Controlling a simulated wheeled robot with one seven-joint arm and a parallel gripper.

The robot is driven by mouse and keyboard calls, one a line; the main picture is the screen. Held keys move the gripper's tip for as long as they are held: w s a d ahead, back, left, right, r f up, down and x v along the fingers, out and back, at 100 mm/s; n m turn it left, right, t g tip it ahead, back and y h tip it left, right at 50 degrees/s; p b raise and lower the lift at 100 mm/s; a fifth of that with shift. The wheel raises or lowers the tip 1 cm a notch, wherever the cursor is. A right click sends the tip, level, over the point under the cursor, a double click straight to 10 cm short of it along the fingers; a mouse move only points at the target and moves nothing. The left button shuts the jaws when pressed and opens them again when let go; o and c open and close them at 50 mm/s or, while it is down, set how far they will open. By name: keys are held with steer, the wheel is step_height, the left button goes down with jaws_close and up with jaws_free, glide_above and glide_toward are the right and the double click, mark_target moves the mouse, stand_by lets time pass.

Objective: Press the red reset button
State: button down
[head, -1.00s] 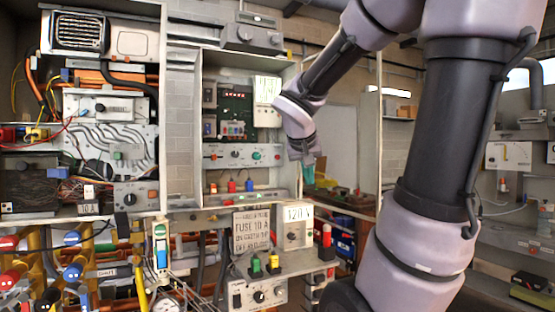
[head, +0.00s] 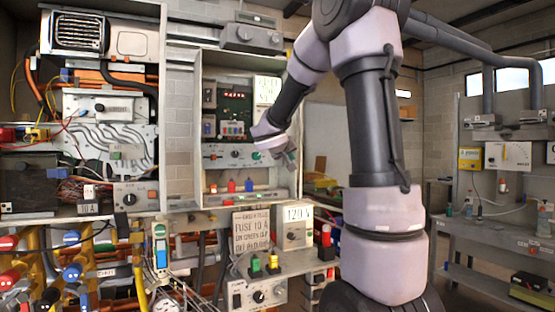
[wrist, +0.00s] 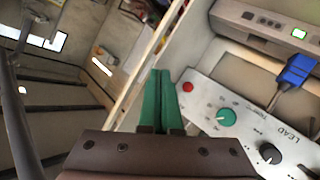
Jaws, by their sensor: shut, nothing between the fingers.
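A small round red button (wrist: 187,87) sits at the end of a pale control panel, beside a green knob (wrist: 227,117) and a black knob (wrist: 269,153) in the wrist view. The same panel (head: 225,163) shows in the head view inside an open cabinet, but my gripper's end covers the area of that button. My gripper (head: 291,157) is at the cabinet's right side. Its green fingers (wrist: 164,73) are closed together and empty in the wrist view, just left of the red button. I cannot tell whether they touch the panel.
A blue connector (wrist: 296,70) stands by the panel. The cabinet's right side wall (head: 295,110) rises close to my gripper. Open floor and a grey workbench (head: 490,232) are to the right.

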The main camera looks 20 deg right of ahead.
steer(key=shift+w+a, duration=0.15)
steer(key=shift+w, duration=4.15)
steer(key=shift+w, duration=0.1)
steer(key=shift+w, duration=0.3)
steer(key=shift+w, duration=0.4)
steer(key=shift+s, duration=0.8)
steer(key=shift+s, duration=2.5)
